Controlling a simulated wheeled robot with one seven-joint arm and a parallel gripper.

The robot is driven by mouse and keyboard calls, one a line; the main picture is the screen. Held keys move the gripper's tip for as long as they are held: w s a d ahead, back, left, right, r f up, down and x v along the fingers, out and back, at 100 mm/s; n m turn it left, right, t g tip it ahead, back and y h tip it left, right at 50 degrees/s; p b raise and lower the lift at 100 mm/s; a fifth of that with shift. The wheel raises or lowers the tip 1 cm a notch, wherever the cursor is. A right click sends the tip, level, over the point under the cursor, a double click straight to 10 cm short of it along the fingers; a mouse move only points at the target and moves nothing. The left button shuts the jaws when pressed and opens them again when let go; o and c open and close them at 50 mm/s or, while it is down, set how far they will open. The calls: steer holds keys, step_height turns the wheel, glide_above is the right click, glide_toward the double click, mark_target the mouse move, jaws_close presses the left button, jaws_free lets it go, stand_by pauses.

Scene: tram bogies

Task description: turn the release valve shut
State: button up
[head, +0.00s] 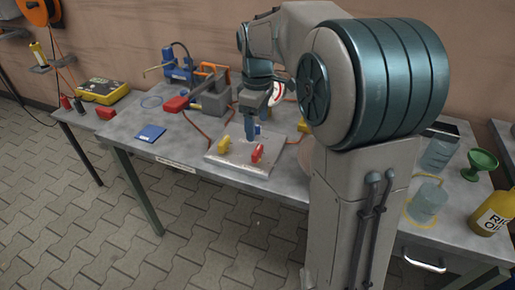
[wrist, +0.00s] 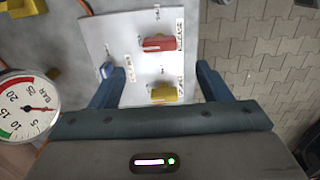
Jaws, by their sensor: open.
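A pale valve plate (head: 222,160) lies on the grey workbench, with a red handle (head: 257,153) and a yellow handle (head: 223,143) on it. In the wrist view the red handle (wrist: 160,43) is near the plate's top, and the yellow handle (wrist: 164,94) is lower. A blue part (wrist: 106,69) sits at the plate's left edge. My gripper (wrist: 162,75) is open and empty above the plate, its fingers on either side of the yellow handle, with no clear contact.
A pressure gauge (wrist: 27,106) stands close to my gripper's left in the wrist view. A grey vice-like block (head: 210,100), a blue device (head: 180,68) and a blue card (head: 150,132) are on the bench. A yellow oil bottle (head: 492,213) and green funnel (head: 480,163) stand at right.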

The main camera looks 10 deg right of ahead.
mark_target(257, 149)
step_height(257, 149, down, 9)
steer(key=shift+r+b, duration=0.15)
steer(key=shift+b, duration=0.6)
steer(key=c, duration=1)
